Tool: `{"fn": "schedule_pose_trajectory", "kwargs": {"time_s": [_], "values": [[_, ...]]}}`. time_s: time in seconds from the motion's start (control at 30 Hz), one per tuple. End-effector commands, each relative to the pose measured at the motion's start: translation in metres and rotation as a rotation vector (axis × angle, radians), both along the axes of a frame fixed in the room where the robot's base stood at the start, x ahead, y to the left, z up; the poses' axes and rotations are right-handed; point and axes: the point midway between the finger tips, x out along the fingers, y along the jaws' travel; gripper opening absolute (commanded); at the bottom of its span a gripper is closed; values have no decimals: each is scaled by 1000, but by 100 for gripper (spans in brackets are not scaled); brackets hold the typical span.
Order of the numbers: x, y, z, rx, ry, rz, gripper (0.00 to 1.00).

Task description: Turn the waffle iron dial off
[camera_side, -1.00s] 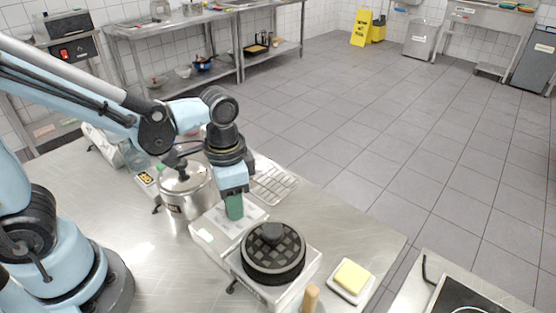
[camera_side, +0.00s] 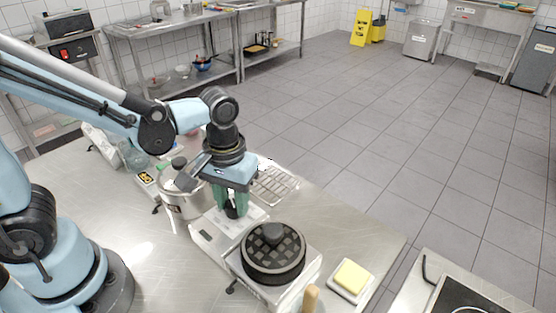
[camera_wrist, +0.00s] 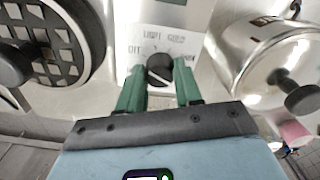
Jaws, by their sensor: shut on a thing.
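The waffle iron (camera_side: 272,252) has a round black grid plate and a pale control panel (camera_side: 201,233) beside it. The plate also shows at the left of the wrist view (camera_wrist: 78,42). The black dial (camera_wrist: 159,69) has a white line slanting from upper left to lower right. Faint lettering on the panel above it seems to include "OFF". My gripper (camera_side: 233,206) points down at the panel. Its green fingers (camera_wrist: 158,82) stand on both sides of the dial and are shut on it. In the side view the fingers partly hide the dial.
A steel pot (camera_side: 184,199) stands close beside the panel, behind my gripper. A wire rack (camera_side: 275,185) lies behind.

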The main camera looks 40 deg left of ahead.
Motion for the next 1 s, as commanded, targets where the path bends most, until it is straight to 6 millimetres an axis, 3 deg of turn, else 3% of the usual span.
{"fn": "schedule_pose_trajectory", "kwargs": {"time_s": [0.7,0.73,0.87,1.0], "values": [[0,0,0,0,0,74,4],[0,0,0,0,0,74,39],[0,0,0,0,0,74,59],[0,0,0,0,0,73,60]]}}
